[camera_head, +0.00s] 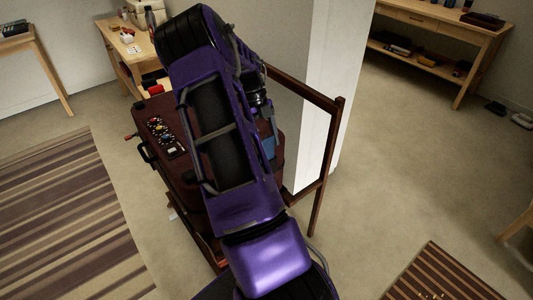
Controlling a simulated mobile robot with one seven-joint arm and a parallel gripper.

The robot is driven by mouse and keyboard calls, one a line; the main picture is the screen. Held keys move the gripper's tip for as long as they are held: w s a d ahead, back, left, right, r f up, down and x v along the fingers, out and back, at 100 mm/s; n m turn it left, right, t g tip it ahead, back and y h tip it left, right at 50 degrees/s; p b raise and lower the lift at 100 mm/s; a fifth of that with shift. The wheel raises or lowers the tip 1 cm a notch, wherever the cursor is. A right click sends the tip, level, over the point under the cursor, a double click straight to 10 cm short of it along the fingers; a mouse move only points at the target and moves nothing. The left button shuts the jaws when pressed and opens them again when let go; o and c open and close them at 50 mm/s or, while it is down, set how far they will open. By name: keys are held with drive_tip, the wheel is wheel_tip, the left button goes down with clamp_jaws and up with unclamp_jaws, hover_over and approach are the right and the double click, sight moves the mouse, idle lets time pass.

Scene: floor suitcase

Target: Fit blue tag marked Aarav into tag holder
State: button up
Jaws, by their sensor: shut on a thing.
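A dark red suitcase (186,183) lies on a wooden stand, largely covered by my purple arm. A black handle is on its left side. My gripper (266,132) is at the right edge of the arm, over the right part of the suitcase, and mostly hidden. A small blue piece (268,147), seemingly the blue tag, shows right at the gripper, which is shut on it. The name on it cannot be read. The tag holder cannot be made out.
A dark panel with colourful round pieces (164,136) lies on the suitcase's left part. A wooden frame (333,150) rises at the right, by a white pillar (338,75). Tables stand behind.

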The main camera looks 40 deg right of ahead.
drive_tip(key=shift+f, duration=2)
drive_tip(key=shift+f+b, duration=0.15)
drive_tip(key=shift+b, duration=0.2)
drive_tip(key=o, duration=1.3)
drive_tip(key=p+v, duration=0.2)
drive_tip(key=v, duration=1)
